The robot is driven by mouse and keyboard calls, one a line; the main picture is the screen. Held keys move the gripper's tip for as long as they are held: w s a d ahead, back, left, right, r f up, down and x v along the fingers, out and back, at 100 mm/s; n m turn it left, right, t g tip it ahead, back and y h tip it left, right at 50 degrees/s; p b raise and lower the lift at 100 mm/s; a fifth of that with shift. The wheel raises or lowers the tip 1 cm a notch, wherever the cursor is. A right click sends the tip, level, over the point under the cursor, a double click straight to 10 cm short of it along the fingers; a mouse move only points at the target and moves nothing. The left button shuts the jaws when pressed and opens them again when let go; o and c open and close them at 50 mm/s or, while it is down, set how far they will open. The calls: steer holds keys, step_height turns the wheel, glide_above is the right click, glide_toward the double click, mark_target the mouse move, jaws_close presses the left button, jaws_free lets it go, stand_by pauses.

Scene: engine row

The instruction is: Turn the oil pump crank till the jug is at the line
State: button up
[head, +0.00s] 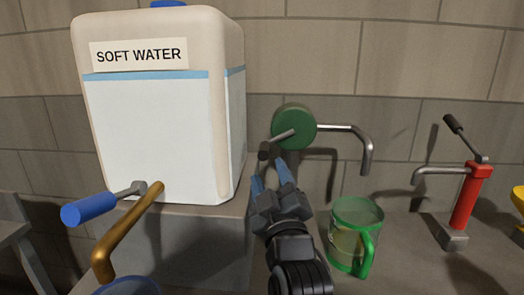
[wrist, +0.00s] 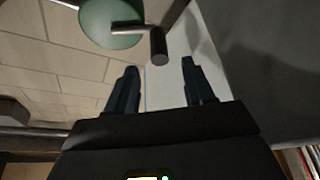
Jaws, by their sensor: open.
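A round green pump body (head: 295,127) sits by the wall, with a metal spout (head: 366,150) bending down over a green-rimmed clear jug (head: 352,232). The jug stands upright; a level line cannot be made out. The pump's crank has a dark knob (head: 264,151) at its lower left. My gripper (head: 272,178) is open just below this knob. In the wrist view, the knob (wrist: 159,46) lies just beyond and between my open fingers (wrist: 160,72). I cannot tell whether they touch it.
A large white tank labelled SOFT WATER (head: 155,125) stands to the left. A blue crank handle (head: 85,210) on a brass pipe (head: 125,235) is at front left. A red pump (head: 467,195) with its own lever stands to the right, and a yellow thing (head: 518,198) at the edge.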

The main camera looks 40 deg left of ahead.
mark_target(264, 155)
steer(key=x, duration=0.7)
steer(key=shift+r+p, duration=0.1)
steer(key=shift+p, duration=0.3)
steer(key=shift+c, duration=0.5)
jaws_close()
